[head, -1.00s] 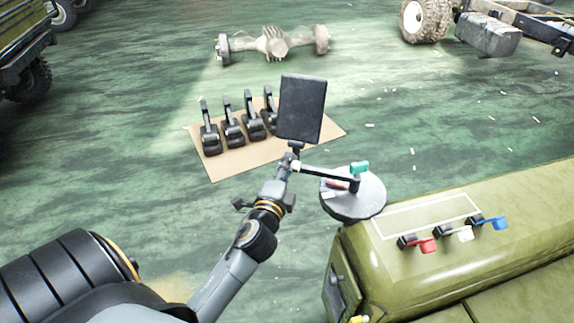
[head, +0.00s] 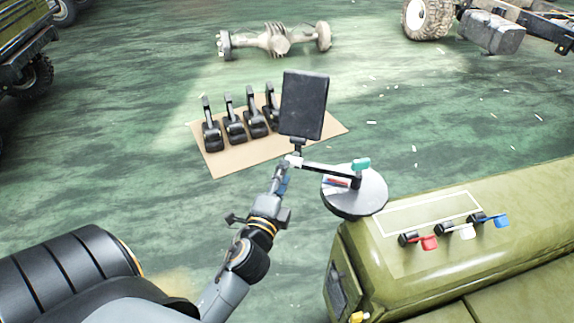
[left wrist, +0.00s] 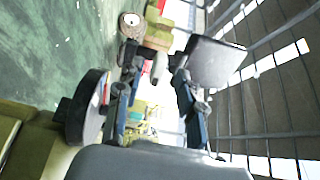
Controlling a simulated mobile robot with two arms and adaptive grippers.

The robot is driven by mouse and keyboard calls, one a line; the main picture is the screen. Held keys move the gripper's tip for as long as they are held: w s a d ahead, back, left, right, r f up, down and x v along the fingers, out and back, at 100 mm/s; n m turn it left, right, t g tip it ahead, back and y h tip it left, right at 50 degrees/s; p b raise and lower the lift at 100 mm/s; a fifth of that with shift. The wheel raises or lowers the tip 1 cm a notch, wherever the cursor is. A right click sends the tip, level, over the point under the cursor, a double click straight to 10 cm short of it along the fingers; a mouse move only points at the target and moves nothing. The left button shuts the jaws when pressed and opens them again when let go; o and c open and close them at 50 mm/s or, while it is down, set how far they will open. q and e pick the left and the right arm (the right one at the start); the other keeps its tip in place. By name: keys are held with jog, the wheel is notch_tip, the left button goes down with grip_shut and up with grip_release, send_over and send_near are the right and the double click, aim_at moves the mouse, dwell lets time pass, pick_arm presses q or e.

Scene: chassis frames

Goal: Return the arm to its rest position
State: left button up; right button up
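My left arm comes up from the bottom of the head view. Its gripper (head: 283,178) is in front of the stand with the dark square panel (head: 304,104). The dark panel (left wrist: 214,62) is beyond the right finger there, and the round grey tray (left wrist: 88,108) is beside the left finger. I cannot tell whether the gripper touches the stand. My right gripper is not in view.
The grey tray (head: 356,202) holds small items, with a teal piece (head: 361,165) above it. A green vehicle hood (head: 390,240) with red, white and blue levers is at the right. Several black pedal-like parts stand on a tan board (head: 222,165). An axle (head: 275,40) lies farther back.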

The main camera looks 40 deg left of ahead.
pick_arm(q)
jog(key=shift+v, duration=1.1)
